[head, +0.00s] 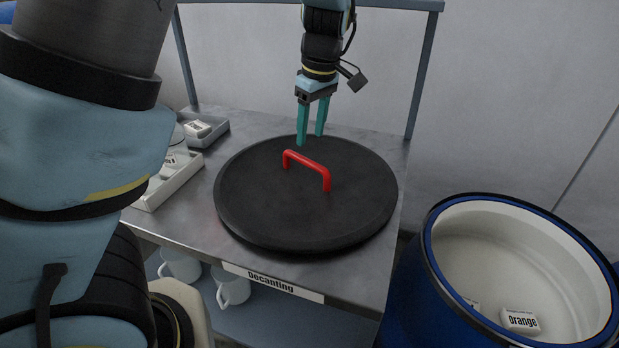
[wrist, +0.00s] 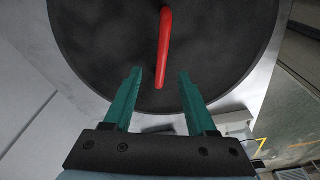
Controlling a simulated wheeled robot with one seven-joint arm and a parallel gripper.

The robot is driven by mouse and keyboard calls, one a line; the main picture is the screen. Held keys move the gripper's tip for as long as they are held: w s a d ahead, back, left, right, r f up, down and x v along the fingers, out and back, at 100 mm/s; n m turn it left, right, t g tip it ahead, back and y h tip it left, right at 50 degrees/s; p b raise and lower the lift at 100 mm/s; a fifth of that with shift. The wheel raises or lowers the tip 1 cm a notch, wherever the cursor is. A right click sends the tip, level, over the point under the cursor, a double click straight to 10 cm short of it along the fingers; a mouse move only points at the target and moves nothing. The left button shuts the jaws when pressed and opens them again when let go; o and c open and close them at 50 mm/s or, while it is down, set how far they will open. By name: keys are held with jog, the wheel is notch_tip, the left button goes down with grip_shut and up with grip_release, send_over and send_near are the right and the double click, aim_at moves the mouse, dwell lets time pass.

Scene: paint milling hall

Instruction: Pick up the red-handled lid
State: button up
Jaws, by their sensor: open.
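A large round black lid (head: 260,205) lies flat on the metal table. Its red arched handle (head: 308,165) stands up from the middle. My gripper (head: 311,138) is open and empty, above the lid's far part and behind the handle in the head view. In the wrist view the red handle (wrist: 164,50) lies ahead of my open fingers (wrist: 160,75), in line with the gap between them, and the black lid (wrist: 95,40) fills the upper part. The fingers appear apart from the handle.
The metal table (head: 190,225) carries a "Decanting" label and two small trays (head: 168,187) (head: 207,131) with labelled items at left. A blue drum (head: 415,300), open on top, stands at right with an "Orange" block (head: 520,320) inside. White mugs (head: 232,287) sit on the shelf below.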

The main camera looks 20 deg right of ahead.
aim_at(306, 163)
jog(key=f, duration=0.3)
jog(key=f+p, duration=0.1)
jog(key=f, duration=0.2)
jog(key=w+a+f, duration=0.1)
jog(key=f, duration=0.2)
jog(key=shift+w+p, duration=0.1)
jog(key=shift+p, duration=0.2)
jog(key=shift+f, duration=0.25)
jog(key=shift+c, duration=0.4)
grip_shut()
jog(key=shift+d, duration=0.1)
dwell(1.1)
